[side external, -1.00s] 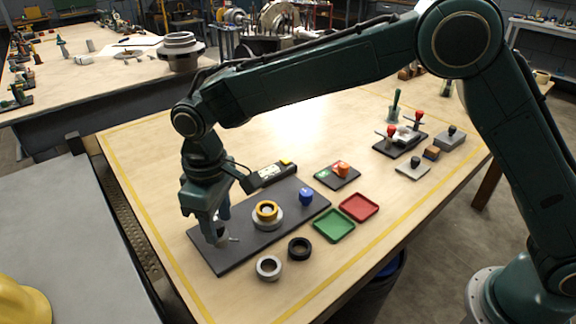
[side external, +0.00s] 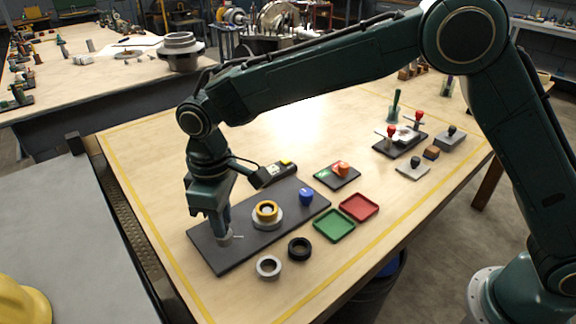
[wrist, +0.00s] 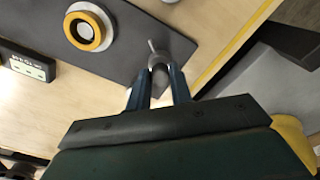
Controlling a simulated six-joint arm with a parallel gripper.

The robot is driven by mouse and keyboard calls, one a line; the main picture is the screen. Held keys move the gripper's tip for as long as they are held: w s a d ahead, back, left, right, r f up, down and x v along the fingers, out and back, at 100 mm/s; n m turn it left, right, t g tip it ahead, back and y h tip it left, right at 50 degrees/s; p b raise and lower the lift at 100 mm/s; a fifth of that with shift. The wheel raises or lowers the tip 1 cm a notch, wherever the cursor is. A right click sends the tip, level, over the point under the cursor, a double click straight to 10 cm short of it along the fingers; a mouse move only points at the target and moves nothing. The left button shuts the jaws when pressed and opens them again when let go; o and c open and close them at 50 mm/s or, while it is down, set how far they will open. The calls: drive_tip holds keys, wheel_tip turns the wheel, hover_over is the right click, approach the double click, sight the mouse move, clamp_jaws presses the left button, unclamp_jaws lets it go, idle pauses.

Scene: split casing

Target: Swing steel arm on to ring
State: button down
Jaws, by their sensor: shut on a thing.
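The small steel arm (side external: 238,237) shows as a thin bright lever at the near left end of the dark plate (side external: 210,250). In the wrist view the steel arm (wrist: 152,46) juts out from a grey rounded piece (wrist: 158,61) between my fingertips. My gripper (side external: 225,238) points down and is shut on this piece; the fingers hide part of it. The orange-yellow ring (side external: 266,215) sits on a pale grey round base (side external: 268,226) mid-plate. In the wrist view the ring (wrist: 80,46) is up and left of my gripper (wrist: 158,72), and the lever's tip is apart from it.
A blue knob (side external: 306,197) stands on the plate's far right part. A grey ring (side external: 268,274) and a black ring (side external: 300,256) lie in front. Green (side external: 335,236) and red (side external: 373,215) trays lie to the right. A dark device (side external: 270,174) lies behind the plate.

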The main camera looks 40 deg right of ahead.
drive_tip(key=d+n, duration=0.2)
drive_tip(key=n, duration=0.1)
drive_tip(key=shift+d+n, duration=0.15)
drive_tip(key=shift+n, duration=0.25)
drive_tip(key=shift+w+d+n, duration=0.2)
drive_tip(key=shift+d+n, duration=0.35)
drive_tip(key=shift+n, duration=0.5)
drive_tip(key=shift+w+d+n, duration=0.15)
drive_tip(key=shift+d+n, duration=0.4)
drive_tip(key=shift+n, duration=0.5)
drive_tip(key=c, duration=1.3)
unclamp_jaws()
drive_tip(key=shift+o, duration=0.2)
drive_tip(key=shift+r, duration=0.15)
wheel_tip(320, 180, up, 14)
drive_tip(key=shift+f, duration=0.2)
drive_tip(key=shift+d, duration=0.15)
